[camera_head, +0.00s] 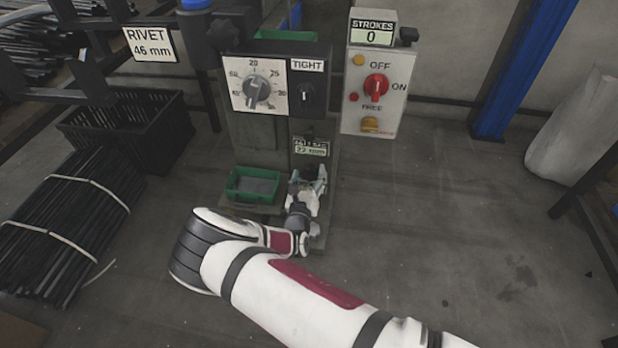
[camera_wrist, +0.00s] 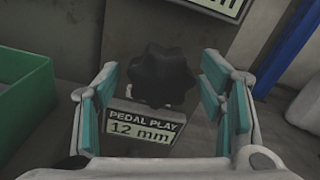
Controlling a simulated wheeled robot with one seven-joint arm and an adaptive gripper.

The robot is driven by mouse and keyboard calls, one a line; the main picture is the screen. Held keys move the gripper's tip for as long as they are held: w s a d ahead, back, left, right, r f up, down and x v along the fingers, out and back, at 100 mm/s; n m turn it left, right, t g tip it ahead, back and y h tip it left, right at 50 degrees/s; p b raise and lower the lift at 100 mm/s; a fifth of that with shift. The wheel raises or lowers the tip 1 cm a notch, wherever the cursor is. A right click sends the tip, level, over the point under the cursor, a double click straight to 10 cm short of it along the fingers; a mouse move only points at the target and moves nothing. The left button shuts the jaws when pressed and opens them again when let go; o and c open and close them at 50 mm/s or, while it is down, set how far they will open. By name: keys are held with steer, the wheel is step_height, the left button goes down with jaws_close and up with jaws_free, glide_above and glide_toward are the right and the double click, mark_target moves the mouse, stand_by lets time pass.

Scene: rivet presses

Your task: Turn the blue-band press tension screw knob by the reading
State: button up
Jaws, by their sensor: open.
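A black lobed knob (camera_wrist: 160,75) stands in the middle of the wrist view, above a plate reading PEDAL PLAY 12 mm (camera_wrist: 142,129). My gripper (camera_wrist: 160,90) is open, with teal pads to the left and right of the knob; I cannot tell whether they touch it. In the head view my gripper (camera_head: 307,188) is low at the front of the press (camera_head: 255,140), and the knob there is hidden. The press face carries a numbered dial (camera_head: 257,90) and a small switch marked TIGHT (camera_head: 307,97). Another black lobed knob (camera_head: 222,34) sits at its upper left.
A green tray (camera_head: 253,184) is left of my gripper. A control box (camera_head: 374,85) shows STROKES 0, with a red switch. A sign (camera_head: 150,43) reads RIVET 46 mm. A black crate (camera_head: 128,128) and bundled rods (camera_head: 70,215) lie left.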

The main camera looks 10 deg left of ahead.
steer(key=shift+w, duration=0.25)
steer(key=c, duration=1.2)
steer(key=shift+o, duration=0.2)
steer(key=shift+d+r+m+p, duration=0.1)
steer(key=shift+m+p, duration=0.2)
steer(key=shift+p, duration=0.1)
